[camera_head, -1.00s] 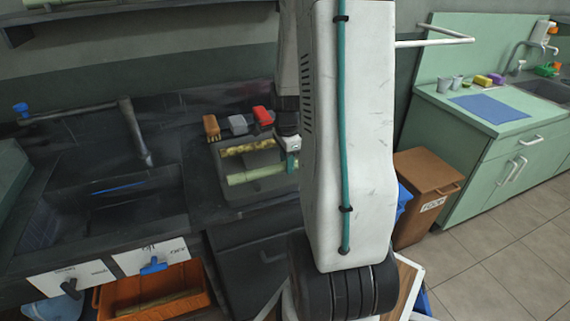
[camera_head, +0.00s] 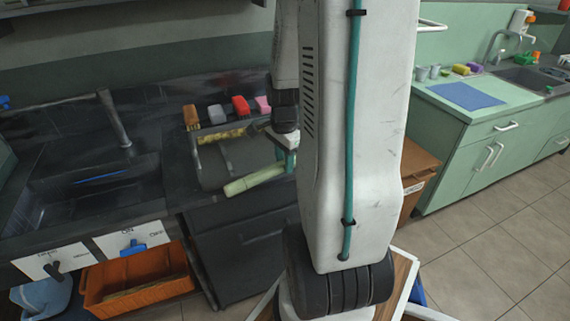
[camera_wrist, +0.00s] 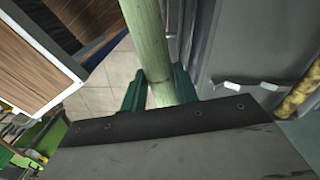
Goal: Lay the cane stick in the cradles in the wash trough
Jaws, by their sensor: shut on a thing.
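The pale green cane stick (camera_head: 255,180) is held above the dark counter, slanting, its near end toward the counter's front edge. My gripper (camera_head: 289,160) is shut on it, with my arm hiding the stick's right part. In the wrist view the cane stick (camera_wrist: 146,30) runs up between the two teal fingers of my gripper (camera_wrist: 160,80). The wash trough (camera_head: 90,187), a dark basin under a tap, is at the left in the head view, apart from the stick. I cannot make out the cradles inside it.
A mottled yellow cane (camera_head: 222,134) lies at the rack on the counter, below several coloured brushes or blocks (camera_head: 217,113). A tap (camera_head: 115,118) rises behind the trough. A blue lever (camera_head: 133,248) is on the front panel, above an orange crate (camera_head: 135,283). A brown bin (camera_head: 415,170) stands right.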

